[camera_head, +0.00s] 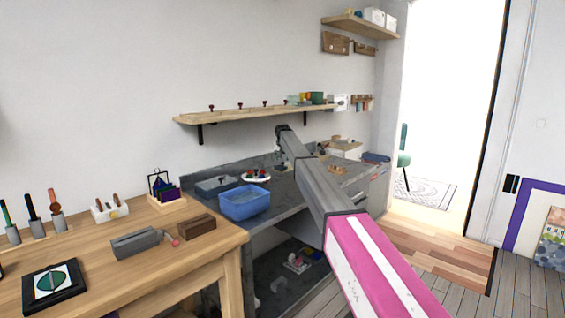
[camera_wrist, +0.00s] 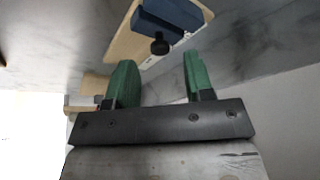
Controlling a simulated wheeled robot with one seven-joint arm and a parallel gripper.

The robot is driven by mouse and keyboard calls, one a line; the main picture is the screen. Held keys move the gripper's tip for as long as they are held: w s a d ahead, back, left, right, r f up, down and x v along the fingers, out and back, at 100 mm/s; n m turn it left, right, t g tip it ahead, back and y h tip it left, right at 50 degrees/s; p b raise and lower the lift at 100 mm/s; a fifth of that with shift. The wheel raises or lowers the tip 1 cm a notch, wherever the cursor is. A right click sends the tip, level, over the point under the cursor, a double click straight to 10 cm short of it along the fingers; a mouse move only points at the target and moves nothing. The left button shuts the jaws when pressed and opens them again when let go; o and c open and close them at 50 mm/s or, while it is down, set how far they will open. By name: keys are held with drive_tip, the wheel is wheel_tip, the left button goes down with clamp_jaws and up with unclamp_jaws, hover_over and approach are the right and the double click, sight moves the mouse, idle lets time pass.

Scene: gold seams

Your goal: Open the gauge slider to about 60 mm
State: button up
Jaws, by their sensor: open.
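In the wrist view the gauge is a pale wooden board (camera_wrist: 122,45) with a white marked strip along its edge. A dark blue block (camera_wrist: 172,15) sits on it, with a black round knob (camera_wrist: 159,45) at its near side. I cannot read the marks or tell the slider's setting. My gripper (camera_wrist: 160,58) is open, its two green fingers apart and nothing held between them. The knob appears between and just beyond the fingertips, with no clear contact. In the head view my gripper (camera_head: 281,165) is low over the grey counter, and I cannot clearly pick out the gauge.
A blue bin (camera_head: 245,204) and a white plate (camera_head: 256,175) with small items stand on the grey counter (camera_head: 290,200) to the left of my arm. A wall shelf (camera_head: 250,113) hangs above. A wooden table (camera_head: 180,262) with several items is at left.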

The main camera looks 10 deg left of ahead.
drive_tip(key=shift+x, duration=1.35)
clamp_jaws()
drive_tip(key=w+d, duration=0.1)
drive_tip(key=w, duration=0.1)
drive_tip(key=w+d, duration=0.2)
unclamp_jaws()
drive_tip(key=shift+r, duration=0.1)
drive_tip(key=v, duration=0.7)
drive_tip(key=shift+r, duration=0.15)
drive_tip(key=shift+s, duration=0.2)
